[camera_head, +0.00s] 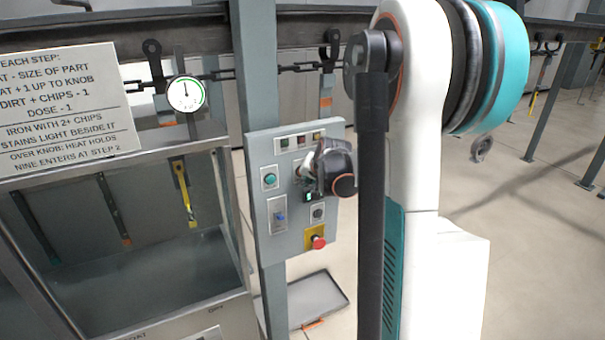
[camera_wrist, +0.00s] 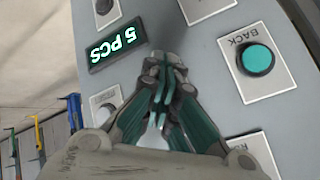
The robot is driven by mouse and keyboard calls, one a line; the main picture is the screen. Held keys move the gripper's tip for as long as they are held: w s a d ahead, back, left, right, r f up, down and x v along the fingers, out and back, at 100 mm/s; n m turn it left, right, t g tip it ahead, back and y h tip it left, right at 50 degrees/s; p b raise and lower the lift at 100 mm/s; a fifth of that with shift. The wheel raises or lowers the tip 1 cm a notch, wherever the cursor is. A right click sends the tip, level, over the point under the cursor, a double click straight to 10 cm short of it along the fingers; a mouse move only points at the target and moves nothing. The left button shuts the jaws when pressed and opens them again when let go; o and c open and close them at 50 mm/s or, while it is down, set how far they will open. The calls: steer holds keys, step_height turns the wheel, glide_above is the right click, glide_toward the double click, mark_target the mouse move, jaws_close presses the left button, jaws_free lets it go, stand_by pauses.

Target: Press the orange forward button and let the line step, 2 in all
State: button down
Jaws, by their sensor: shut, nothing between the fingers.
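The grey control panel (camera_head: 257,222) stands on a post, and its face fills much of the wrist view. My gripper (camera_head: 305,172) is at the panel's upper middle, fingers shut and empty. In the wrist view its fingertips (camera_wrist: 167,62) point at the panel face between the lit display (camera_wrist: 117,45), which reads "5 PCS", and the teal BACK button (camera_wrist: 256,59). I cannot tell whether the tips touch the panel. No orange button shows; that part of the panel is hidden behind my gripper. The teal button also shows in the head view (camera_head: 269,178).
The overhead chain (camera_head: 298,68) carries hooks (camera_head: 331,48). A tank (camera_head: 150,300) with hanging strips is at left; a tray (camera_head: 318,292) lies on the floor.

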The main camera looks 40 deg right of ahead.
steer(key=shift+w, duration=0.1)
steer(key=shift+w+d, duration=0.1)
steer(key=shift+w, duration=0.2)
